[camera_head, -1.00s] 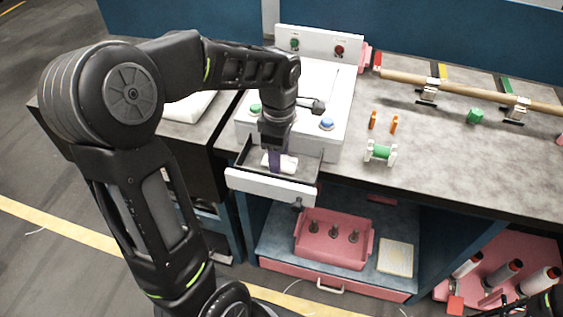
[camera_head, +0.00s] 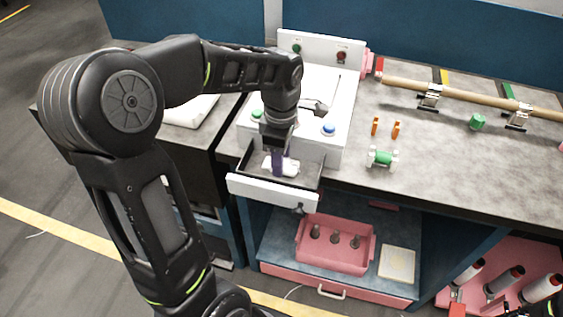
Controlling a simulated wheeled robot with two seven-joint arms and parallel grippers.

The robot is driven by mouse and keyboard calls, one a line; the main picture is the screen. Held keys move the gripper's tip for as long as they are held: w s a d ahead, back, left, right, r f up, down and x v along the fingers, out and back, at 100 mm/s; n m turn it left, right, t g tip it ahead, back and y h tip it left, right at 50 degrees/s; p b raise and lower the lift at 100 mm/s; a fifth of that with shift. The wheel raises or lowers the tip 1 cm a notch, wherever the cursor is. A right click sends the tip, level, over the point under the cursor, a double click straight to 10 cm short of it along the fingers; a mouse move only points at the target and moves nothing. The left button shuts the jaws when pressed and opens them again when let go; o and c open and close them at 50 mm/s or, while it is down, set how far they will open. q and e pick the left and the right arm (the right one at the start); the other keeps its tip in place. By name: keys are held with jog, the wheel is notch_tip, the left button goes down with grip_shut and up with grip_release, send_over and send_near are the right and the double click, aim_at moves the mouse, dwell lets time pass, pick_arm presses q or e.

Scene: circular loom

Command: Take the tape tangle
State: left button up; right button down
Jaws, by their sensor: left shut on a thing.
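The tape tangle (camera_head: 291,167) is a small white bundle in the open drawer (camera_head: 270,192) at the front of the white machine. My left gripper (camera_head: 278,165) points down into the drawer and is shut on the tape tangle. The fingers look purple and cover part of the bundle. I cannot tell whether the tangle still touches the drawer floor. At the lower right edge only a dark piece of what may be my right arm shows; its gripper cannot be made out.
The white machine (camera_head: 322,95) with buttons stands behind the drawer. A green spool in a white holder (camera_head: 382,158) and two orange pegs (camera_head: 396,130) stand to its right. A wooden rod (camera_head: 470,95) lies along the bench back. A pink tray (camera_head: 336,262) sits on the shelf below.

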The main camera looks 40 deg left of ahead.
pick_arm(q)
notch_tip(320, 180, up, 9)
jog(key=shift+b, duration=0.3)
dwell(0.4)
jog(key=o, duration=0.8)
grip_shut()
jog(key=shift+d, duration=0.1)
